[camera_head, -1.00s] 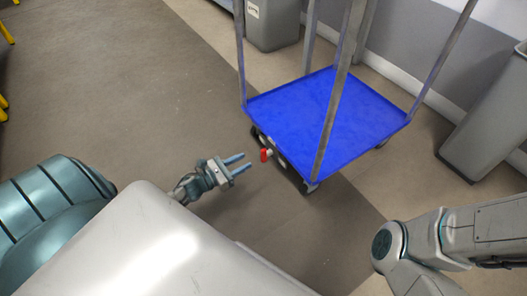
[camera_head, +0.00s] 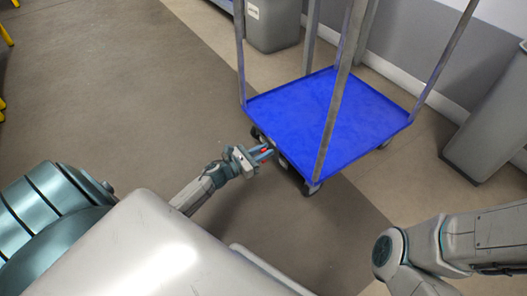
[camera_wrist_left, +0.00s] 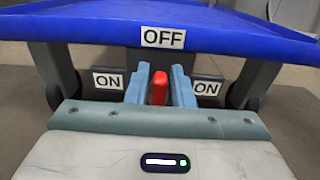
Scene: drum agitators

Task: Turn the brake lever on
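The red brake lever (camera_wrist_left: 159,88) stands upright in the left wrist view, below the OFF label (camera_wrist_left: 163,38). An ON label shows on each side, one at left (camera_wrist_left: 108,80) and one at right (camera_wrist_left: 207,88). My left gripper (camera_wrist_left: 160,85) is open, with one finger on each side of the lever; whether either finger touches it I cannot tell. In the head view my left gripper (camera_head: 266,152) is at the near lower edge of the blue cart (camera_head: 325,125), and only a little red of the lever shows between its fingers. My right gripper is out of view.
The cart has tall grey posts (camera_head: 333,105) at its corners and dark wheels underneath. A grey bin (camera_head: 273,25) stands behind it and another grey bin (camera_head: 490,120) at the right. The floor to the left of the cart is clear.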

